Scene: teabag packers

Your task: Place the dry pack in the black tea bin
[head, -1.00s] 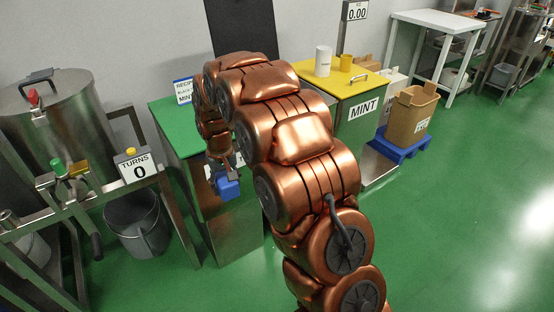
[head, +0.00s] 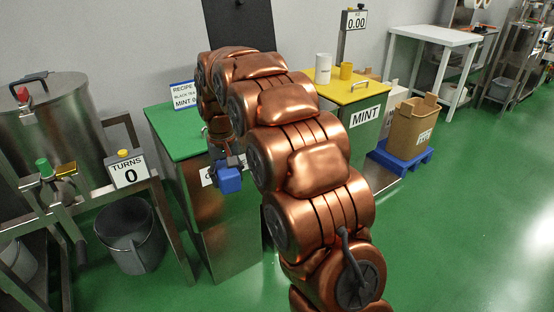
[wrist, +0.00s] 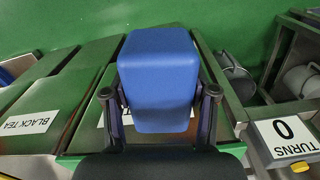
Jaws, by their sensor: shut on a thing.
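My gripper (head: 222,162) is shut on a blue block-shaped pack (head: 229,180), which I take to be the dry pack. The pack (wrist: 160,82) fills the middle of the wrist view, with a finger on each side of it. In the head view, it shows in front of the green-topped metal bin (head: 176,133), whose front label is mostly hidden behind the gripper and pack. In the wrist view, a "BLACK TEA" label (wrist: 30,121) is on a metal face at the left. The green top looks flat; I cannot tell whether it is open.
The yellow-topped MINT bin (head: 356,93) stands to the right, with a white canister (head: 323,68) on it. A "TURNS 0" sign (head: 128,169), a grey bucket (head: 132,238) and a steel drum (head: 50,115) stand left. A cardboard box (head: 409,128) sits on a blue pallet (head: 400,157).

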